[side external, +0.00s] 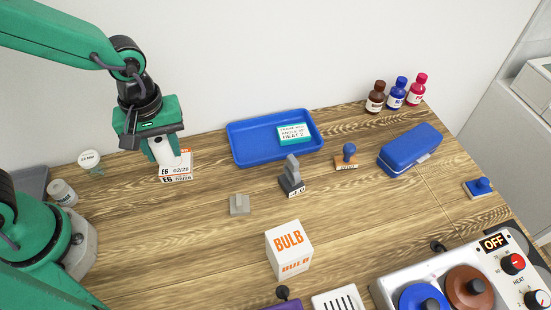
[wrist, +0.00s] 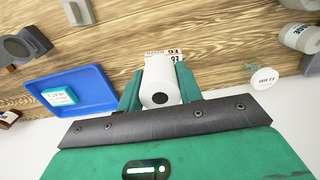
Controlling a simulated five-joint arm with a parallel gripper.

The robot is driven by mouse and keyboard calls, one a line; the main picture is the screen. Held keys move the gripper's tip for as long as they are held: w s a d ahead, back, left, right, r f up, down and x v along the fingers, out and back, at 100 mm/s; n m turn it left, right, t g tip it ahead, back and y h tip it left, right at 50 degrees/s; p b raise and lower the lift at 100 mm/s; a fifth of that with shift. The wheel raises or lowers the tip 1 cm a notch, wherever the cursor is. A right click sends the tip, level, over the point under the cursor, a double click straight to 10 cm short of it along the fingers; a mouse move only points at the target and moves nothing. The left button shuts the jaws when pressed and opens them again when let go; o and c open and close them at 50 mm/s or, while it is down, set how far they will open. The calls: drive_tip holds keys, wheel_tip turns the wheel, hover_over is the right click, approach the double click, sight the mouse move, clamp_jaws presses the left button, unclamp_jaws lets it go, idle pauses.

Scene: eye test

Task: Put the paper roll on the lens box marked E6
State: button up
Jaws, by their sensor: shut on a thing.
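The white paper roll (side external: 161,150) is gripped between the green fingers of my gripper (side external: 166,156). In the wrist view the roll (wrist: 158,80) shows its end with a dark hole towards me, between both fingers of my gripper (wrist: 160,88). The lens box marked E6 (side external: 177,177) is white with orange and black print and lies on the wooden table under the roll. It also shows past the roll in the wrist view (wrist: 176,54). The roll's lower end overlaps the box top in the side view; I cannot tell whether they touch.
A blue tray (side external: 240,155) holding a small teal-edged box is right of the gripper. Table in front of the E6 box is clear.

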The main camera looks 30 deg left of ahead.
sight(166, 139)
drive_tip(key=w+a+f, duration=0.1)
drive_tip(key=w, duration=0.1)
drive_tip(key=w+a+f, duration=0.1)
drive_tip(key=a+f, duration=0.1)
drive_tip(key=shift+w+a, duration=0.2)
drive_tip(key=shift+w, duration=0.15)
drive_tip(key=shift+f, duration=2)
drive_tip(key=shift+f, duration=0.1)
drive_tip(key=o, duration=1)
drive_tip(key=shift+r, duration=6.15)
